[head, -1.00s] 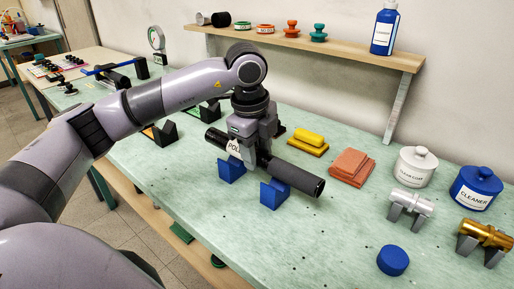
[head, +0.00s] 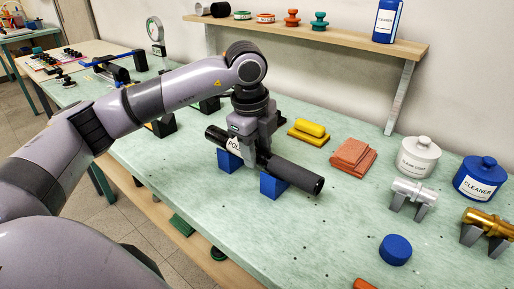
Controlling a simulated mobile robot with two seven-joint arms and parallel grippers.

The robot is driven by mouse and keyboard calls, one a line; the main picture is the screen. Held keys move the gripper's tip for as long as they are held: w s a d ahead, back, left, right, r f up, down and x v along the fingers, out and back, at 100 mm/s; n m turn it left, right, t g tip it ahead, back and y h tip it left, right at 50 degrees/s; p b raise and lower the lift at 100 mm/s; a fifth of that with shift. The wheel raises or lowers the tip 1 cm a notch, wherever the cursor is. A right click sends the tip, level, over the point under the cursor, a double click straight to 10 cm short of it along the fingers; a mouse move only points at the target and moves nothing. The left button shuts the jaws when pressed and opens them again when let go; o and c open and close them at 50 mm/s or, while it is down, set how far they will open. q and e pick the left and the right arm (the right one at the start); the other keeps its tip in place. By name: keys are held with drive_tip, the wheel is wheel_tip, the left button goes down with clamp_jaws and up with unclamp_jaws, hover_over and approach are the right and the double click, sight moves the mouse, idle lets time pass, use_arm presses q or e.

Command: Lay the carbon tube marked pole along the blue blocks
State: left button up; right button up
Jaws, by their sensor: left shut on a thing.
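The black carbon tube (head: 295,175) carries a white label reading "POL", with the rest hidden by my gripper. It lies lengthwise over the two blue blocks, the left block (head: 229,162) and the right block (head: 273,187). Its underside meets the tops of both blocks in the picture; I cannot tell whether its full weight rests there. My left gripper (head: 258,150) points down from above and is shut on the tube between the blocks. The tube's right end sticks out past the right block. My right gripper is not in view.
A yellow block (head: 309,134), orange cloths (head: 354,155), a white jar (head: 417,157) and a blue cleaner jar (head: 480,178) stand to the right. A silver tube (head: 414,189) sits on grey supports near a blue puck (head: 395,250).

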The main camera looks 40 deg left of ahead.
use_arm(q)
drive_tip(key=shift+f, duration=0.2)
drive_tip(key=o, duration=1.7)
drive_tip(key=shift+o, duration=0.2)
drive_tip(key=shift+r, duration=0.1)
drive_tip(key=shift+r+p, duration=0.95)
drive_tip(key=shift+r, duration=0.3)
drive_tip(key=shift+r+p, duration=1.55)
drive_tip(key=shift+r, duration=0.65)
drive_tip(key=shift+f, duration=0.1)
